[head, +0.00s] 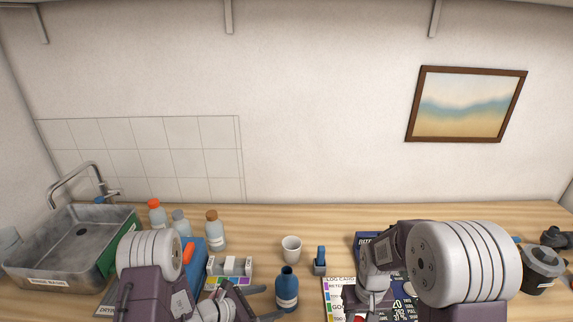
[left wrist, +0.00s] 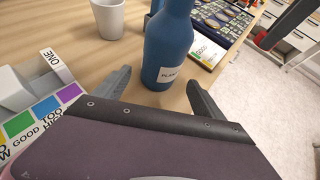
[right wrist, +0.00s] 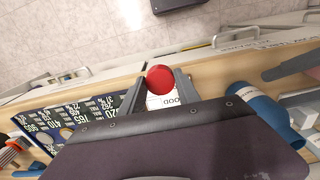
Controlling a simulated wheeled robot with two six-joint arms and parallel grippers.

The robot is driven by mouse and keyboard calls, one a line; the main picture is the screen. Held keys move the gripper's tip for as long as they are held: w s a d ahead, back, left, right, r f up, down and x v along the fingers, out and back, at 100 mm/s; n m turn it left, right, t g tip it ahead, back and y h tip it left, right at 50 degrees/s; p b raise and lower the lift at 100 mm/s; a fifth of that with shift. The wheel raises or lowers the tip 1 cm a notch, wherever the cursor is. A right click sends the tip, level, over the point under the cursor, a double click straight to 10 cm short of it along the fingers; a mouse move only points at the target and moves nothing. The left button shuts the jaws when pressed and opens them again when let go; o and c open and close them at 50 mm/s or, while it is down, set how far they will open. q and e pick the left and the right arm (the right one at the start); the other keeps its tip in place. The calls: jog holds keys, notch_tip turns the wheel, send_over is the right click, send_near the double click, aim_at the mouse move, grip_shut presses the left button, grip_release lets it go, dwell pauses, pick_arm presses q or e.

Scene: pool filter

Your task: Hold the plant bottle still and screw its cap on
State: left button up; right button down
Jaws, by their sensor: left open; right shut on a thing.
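The blue plant bottle (head: 287,293) stands upright on the counter, its neck bare. It also shows in the left wrist view (left wrist: 170,45), its label partly readable, and at the right of the right wrist view (right wrist: 262,108). My left gripper (head: 267,302) is open, with one finger on each side of the bottle's lower body; I cannot tell whether either touches it. My right gripper (right wrist: 159,82) is shut on a round red cap (right wrist: 160,77), held to the right of the bottle. In the head view my right arm mostly hides its fingers.
A white cup (head: 291,249) stands behind the bottle, with a small blue-grey item (head: 320,260) beside it. A test strip box (head: 230,268) and capped bottles (head: 214,232) are at the left, near a metal sink (head: 40,259). A printed card (head: 335,297) lies right of the bottle.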

aim_at(277, 299)
pick_arm(q)
jog(key=b+x, duration=0.2)
jog(key=x, duration=0.4)
jog(key=shift+f+b, duration=0.15)
jog(key=shift+b, duration=0.25)
jog(key=shift+w+d+f, duration=0.1)
jog(key=shift+w+d, duration=0.2)
jog(key=shift+d, duration=0.1)
jog(key=c, duration=1.4)
